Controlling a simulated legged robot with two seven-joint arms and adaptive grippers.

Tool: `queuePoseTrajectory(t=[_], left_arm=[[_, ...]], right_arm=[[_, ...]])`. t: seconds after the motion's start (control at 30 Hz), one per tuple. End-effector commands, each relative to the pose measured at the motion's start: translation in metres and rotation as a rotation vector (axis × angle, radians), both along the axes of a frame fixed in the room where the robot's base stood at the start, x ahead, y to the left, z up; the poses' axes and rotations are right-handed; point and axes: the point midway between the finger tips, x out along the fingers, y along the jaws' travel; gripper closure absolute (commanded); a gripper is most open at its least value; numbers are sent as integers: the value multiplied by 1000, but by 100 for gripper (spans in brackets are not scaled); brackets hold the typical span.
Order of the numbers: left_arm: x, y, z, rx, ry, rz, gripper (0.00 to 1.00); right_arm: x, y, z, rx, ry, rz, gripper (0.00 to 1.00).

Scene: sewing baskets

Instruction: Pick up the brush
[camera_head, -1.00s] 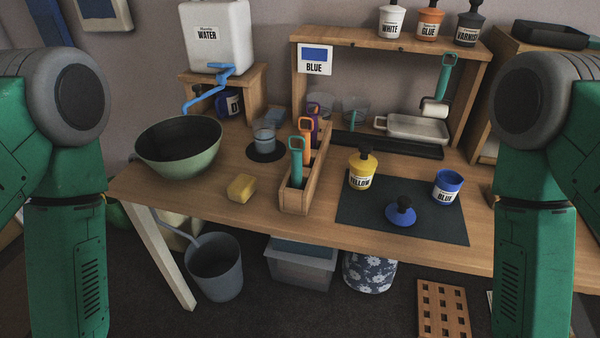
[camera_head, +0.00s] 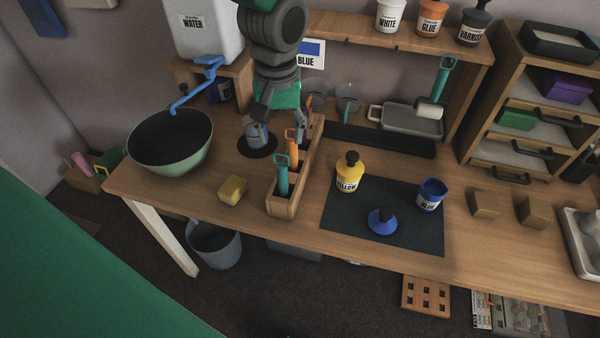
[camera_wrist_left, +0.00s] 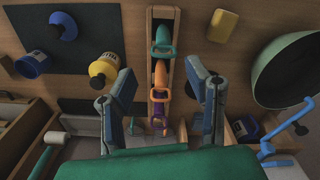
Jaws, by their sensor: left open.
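A narrow wooden holder (camera_head: 290,206) stands on the bench with handled tools that look like brushes. A teal-handled brush (camera_head: 283,178) is at its near end, with an orange-handled brush (camera_head: 291,145) behind it. In the left wrist view the teal brush (camera_wrist_left: 163,38), the orange brush (camera_wrist_left: 160,77) and a purple-handled brush (camera_wrist_left: 156,105) stand in a row. My left gripper (camera_head: 278,128) is open and empty above the far part of the holder. In the wrist view its fingers (camera_wrist_left: 163,92) lie apart on either side of the row. The purple brush is mostly hidden in the head view. My right gripper is out of view.
A green bowl (camera_head: 170,145) and yellow sponge (camera_head: 232,190) lie left of the holder. A yellow bottle (camera_head: 349,176), a blue jar (camera_head: 431,196) and a blue lid (camera_head: 382,222) stand on a dark mat (camera_head: 350,228) to the right. A shelf (camera_head: 380,34) rises behind.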

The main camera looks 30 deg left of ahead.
Motion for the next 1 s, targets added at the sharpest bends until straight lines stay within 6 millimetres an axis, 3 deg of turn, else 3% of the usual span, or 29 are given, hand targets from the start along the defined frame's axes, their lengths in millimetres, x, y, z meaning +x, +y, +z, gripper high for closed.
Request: queuePoseTrajectory(t=[0.1, 0.3, 0.57, 0.8, 1.0], left_arm=[[0, -2, -28, 3, 6, -2, 56], [1, -4, -62, 6, 3, -4, 56], [1, 0, -82, 4, 2, -3, 56], [4, 8, -118, 2, 3, -4, 56], [4, 6, -126, 3, -1, -3, 56]], right_arm=[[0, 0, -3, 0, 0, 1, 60], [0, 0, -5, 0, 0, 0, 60], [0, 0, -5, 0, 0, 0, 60], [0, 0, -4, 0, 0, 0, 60], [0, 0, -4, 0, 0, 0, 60]])
